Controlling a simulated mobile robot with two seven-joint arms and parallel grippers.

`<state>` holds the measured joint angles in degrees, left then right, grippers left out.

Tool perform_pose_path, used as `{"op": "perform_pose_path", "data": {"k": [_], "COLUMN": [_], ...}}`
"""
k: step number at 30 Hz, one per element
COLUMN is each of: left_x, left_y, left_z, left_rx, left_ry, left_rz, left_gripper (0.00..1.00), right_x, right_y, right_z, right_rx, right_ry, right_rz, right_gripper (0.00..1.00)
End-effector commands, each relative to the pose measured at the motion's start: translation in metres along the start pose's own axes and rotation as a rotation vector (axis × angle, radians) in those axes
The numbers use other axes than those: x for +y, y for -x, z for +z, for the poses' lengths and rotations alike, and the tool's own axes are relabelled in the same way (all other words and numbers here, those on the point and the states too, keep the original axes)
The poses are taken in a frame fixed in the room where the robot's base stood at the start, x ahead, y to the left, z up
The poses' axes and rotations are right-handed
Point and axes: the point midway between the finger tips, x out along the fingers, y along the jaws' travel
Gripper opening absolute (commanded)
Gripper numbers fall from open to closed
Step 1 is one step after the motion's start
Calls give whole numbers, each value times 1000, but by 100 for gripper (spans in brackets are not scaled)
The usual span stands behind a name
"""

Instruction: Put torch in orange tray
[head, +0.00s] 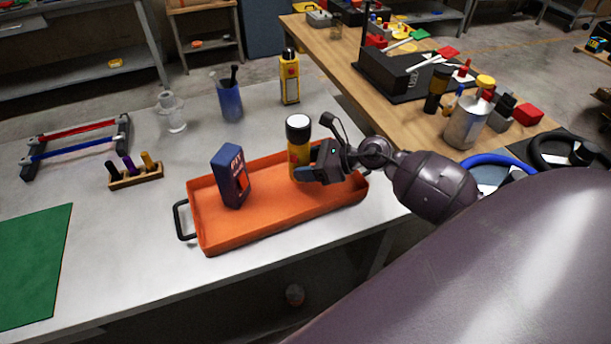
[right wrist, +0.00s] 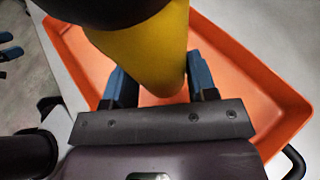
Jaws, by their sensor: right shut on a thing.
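The torch (head: 297,143) is yellow with a black head and a pale lens end. It stands upright in the right half of the orange tray (head: 270,219). My right gripper (head: 306,172) is shut on the torch from the right. In the right wrist view the yellow torch body (right wrist: 150,50) is between the two blue fingertips (right wrist: 158,85), with the tray (right wrist: 262,80) below. I cannot tell whether the torch's base touches the tray floor. My left gripper is not in view.
A dark blue box (head: 231,176) stands in the tray's left half. A small wooden rack (head: 136,176) and a green mat (head: 32,262) are at left.

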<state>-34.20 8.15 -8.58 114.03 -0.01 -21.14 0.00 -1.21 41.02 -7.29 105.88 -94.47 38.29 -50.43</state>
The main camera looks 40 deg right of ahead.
Motion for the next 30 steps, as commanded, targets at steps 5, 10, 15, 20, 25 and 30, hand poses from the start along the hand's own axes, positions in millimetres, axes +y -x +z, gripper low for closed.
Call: {"op": "perform_pose_path", "data": {"k": [5,10,15,20,25,30], "left_x": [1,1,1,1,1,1], "left_y": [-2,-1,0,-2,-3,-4], "left_z": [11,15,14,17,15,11], "left_rx": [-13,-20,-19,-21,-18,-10], "left_ry": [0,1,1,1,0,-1], "left_rz": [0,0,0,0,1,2], "left_gripper": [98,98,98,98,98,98], "right_x": [0,0,0,0,0,0], "right_y": [-11,-14,-14,-15,-15,-15], "right_z": [-26,-34,-34,-36,-37,-37], "right_rx": [1,0,-1,0,1,1], "right_ry": [-5,-1,0,-1,-1,-1], "right_rz": [0,0,0,0,0,0], "right_gripper": [21,21,21,21,69,78]}}
